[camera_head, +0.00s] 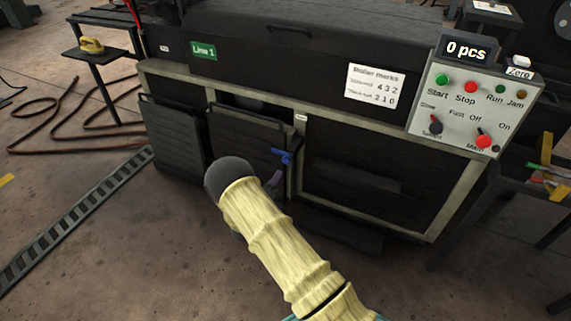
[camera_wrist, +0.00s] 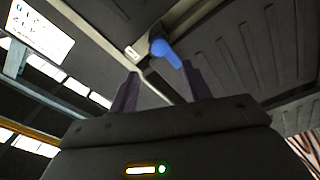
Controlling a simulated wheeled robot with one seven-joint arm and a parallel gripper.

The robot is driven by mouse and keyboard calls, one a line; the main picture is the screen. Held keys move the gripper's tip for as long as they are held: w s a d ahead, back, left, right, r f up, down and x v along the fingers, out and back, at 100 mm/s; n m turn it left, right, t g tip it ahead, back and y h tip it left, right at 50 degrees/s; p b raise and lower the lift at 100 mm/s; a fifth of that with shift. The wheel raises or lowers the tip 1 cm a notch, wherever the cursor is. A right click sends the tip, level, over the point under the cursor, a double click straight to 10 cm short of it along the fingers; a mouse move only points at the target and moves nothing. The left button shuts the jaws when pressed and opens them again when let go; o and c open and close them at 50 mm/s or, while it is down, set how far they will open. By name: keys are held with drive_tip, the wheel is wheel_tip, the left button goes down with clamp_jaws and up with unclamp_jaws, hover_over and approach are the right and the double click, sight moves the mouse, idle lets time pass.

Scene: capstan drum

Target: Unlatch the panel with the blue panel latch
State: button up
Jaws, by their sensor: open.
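The blue panel latch (camera_head: 286,156) sits at the right edge of a dark ribbed panel (camera_head: 238,133), beside the pale frame post of the machine. In the wrist view the latch (camera_wrist: 163,48) is a rounded blue knob with a short blue arm. My gripper (camera_head: 272,182) is open, just below the latch in the head view, partly hidden by my sleeved arm. In the wrist view its two fingers (camera_wrist: 160,86) point at the latch, which lies near the right fingertip. I cannot tell whether they touch. Nothing is held.
A control box (camera_head: 470,110) with buttons and switches is at the machine's right. A dark panel (camera_head: 365,170) fills the right bay, and another (camera_head: 175,135) stands at left. A side table (camera_head: 85,55), hose (camera_head: 60,130) and floor track (camera_head: 75,220) lie left.

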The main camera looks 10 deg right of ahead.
sight(285, 162)
drive_tip(key=b+x, duration=0.3)
drive_tip(key=x, duration=0.7)
drive_tip(key=shift+w+b, duration=0.1)
drive_tip(key=shift+b, duration=0.25)
drive_tip(key=shift+w+d, duration=0.35)
drive_tip(key=shift+w, duration=0.1)
